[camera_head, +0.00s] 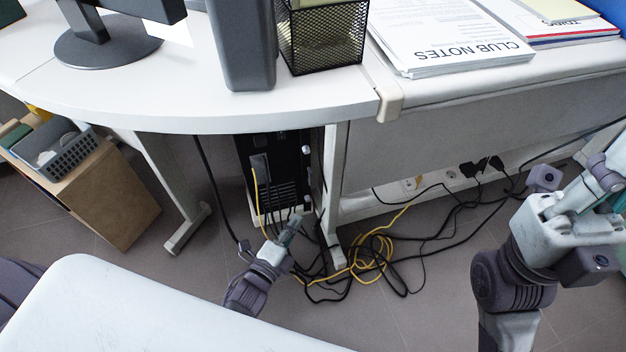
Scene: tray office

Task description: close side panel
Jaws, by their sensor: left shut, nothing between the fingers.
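A black computer tower (262,180) stands under the desk, with vents and plugged-in cables on the face toward me. A side panel is not clearly distinguishable; the tower's right side is narrow and partly hidden by the desk leg, so I cannot tell how the panel stands. My left gripper (290,228) is shut and empty, low in front of the tower among the cables. I cannot tell whether it touches them. My right arm (540,240) is at the right, well away from the tower; its fingers are not clear at the picture's edge.
A white desk (190,107) overhangs the tower, with a metal leg (334,190) beside it. Black and yellow cables (375,250) lie coiled on the floor. A cardboard box (115,200) stands at the left. Floor (430,310) between the cables and my right arm is clear.

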